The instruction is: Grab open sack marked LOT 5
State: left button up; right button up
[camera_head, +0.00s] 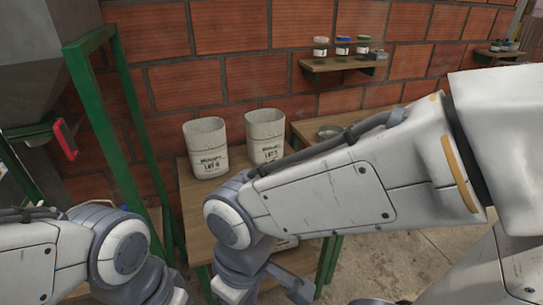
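Two open-topped whitish sacks with dark green print stand upright on a wooden table (196,228). The print on the left sack (206,150) looks like LOT with an unclear digit. The right sack (265,133) reads like LOT 5, but the digit is small and not certain. My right arm crosses in front of the table, with its elbow just below the sacks and apart from them. A grey end part of that arm (290,284) shows at the bottom edge; its finger state is unclear. My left arm is at the lower left, its gripper out of frame.
A green metal frame (120,150) with a grey hopper (40,60) stands left of the table. A wall shelf (345,64) holds small jars. Another whitish object (286,243) shows low behind my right arm. Concrete floor is open at the right.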

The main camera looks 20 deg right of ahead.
aim_at(265, 128)
jog(key=z, duration=0.4)
jog(key=k, duration=0.45)
jog(key=z, duration=0.9)
jog(key=i, duration=1.1)
jog(key=u, duration=1.1)
jog(key=i, duration=0.65)
jog(key=u, duration=0.65)
